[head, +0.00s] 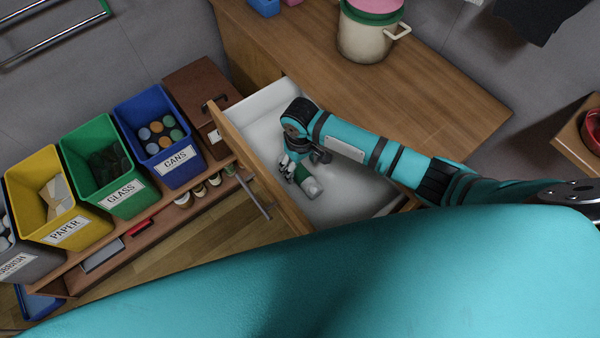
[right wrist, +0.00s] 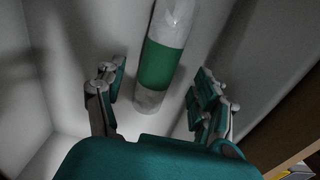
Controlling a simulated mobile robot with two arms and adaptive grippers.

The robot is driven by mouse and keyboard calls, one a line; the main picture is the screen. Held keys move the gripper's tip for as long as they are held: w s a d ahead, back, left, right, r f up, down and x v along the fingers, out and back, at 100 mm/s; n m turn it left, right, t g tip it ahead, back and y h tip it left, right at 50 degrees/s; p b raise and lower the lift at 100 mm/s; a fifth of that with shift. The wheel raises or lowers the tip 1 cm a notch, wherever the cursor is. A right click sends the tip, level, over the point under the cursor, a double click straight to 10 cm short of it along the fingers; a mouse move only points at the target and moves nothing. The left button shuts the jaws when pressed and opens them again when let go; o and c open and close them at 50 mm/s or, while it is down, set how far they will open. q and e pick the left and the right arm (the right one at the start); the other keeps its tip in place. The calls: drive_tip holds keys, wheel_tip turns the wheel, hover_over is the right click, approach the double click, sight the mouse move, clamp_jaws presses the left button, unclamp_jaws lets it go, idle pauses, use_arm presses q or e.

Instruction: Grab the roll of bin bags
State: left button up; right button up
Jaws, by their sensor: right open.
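The roll of bin bags (head: 307,185) is white with a green band and lies in the open white drawer (head: 345,200). In the right wrist view the roll (right wrist: 165,62) runs from the top edge down between the fingers. My right gripper (head: 288,168) is inside the drawer at the roll's far-left end. In the right wrist view its fingers (right wrist: 158,100) are open, one on each side of the roll, with gaps between them and it. The roll's top end is cut off in that view. My left gripper is not in view.
The drawer's wooden front (head: 258,165) stands out from the wooden counter (head: 400,90). Blue (head: 160,142), green (head: 108,170) and yellow (head: 52,200) sorting bins stand on a shelf to the left. A cream pot (head: 365,40) stands on the counter.

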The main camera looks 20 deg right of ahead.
sight(300, 171)
wheel_tip(300, 171, down, 4)
drive_tip(key=shift+r, duration=0.1)
drive_tip(key=shift+f, duration=0.4)
drive_tip(key=shift+w+f, duration=0.1)
drive_tip(key=shift+f, duration=0.1)
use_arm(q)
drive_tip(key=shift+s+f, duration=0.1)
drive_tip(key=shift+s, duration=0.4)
use_arm(e)
drive_tip(key=c, duration=1.3)
drive_tip(key=shift+c, duration=0.2)
